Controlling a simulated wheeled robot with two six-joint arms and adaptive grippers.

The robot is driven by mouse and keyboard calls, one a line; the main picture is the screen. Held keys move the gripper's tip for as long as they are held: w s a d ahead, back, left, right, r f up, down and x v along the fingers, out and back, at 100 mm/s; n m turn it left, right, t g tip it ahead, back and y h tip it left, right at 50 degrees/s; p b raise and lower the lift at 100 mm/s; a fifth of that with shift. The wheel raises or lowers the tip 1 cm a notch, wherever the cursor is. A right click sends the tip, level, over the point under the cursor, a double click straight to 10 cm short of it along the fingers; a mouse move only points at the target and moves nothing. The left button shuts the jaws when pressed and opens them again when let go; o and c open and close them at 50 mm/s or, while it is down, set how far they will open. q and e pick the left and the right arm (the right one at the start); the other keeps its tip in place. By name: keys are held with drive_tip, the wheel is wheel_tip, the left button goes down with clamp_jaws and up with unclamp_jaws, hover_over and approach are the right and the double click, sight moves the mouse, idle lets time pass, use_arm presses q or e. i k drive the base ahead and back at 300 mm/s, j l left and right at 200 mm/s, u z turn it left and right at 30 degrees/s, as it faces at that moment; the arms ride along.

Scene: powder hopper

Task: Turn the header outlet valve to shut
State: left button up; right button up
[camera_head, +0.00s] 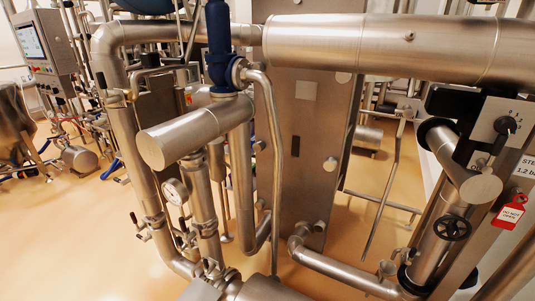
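A black handwheel (452,228) sits on a steel pipe fitting at the lower right. No label visible names it as the header outlet valve, and I cannot tell its position. A red "DO NOT OPEN" tag (509,212) hangs to its right. Above is a light plate with a black rotary knob (505,125) and small marks around it. A wide steel pipe (390,48) runs across the upper right. A blue valve body (220,45) stands at top centre. Neither of my grippers is in view.
A round gauge (175,191) and small lever handles crowd the pipes at left centre. A tall steel cabinet (310,130) stands behind. A control screen (31,41) is at far left. A low pipe (345,272) crosses the lower right. Open tan floor (75,230) lies at left.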

sight(484, 165)
drive_tip(key=z, duration=1.6)
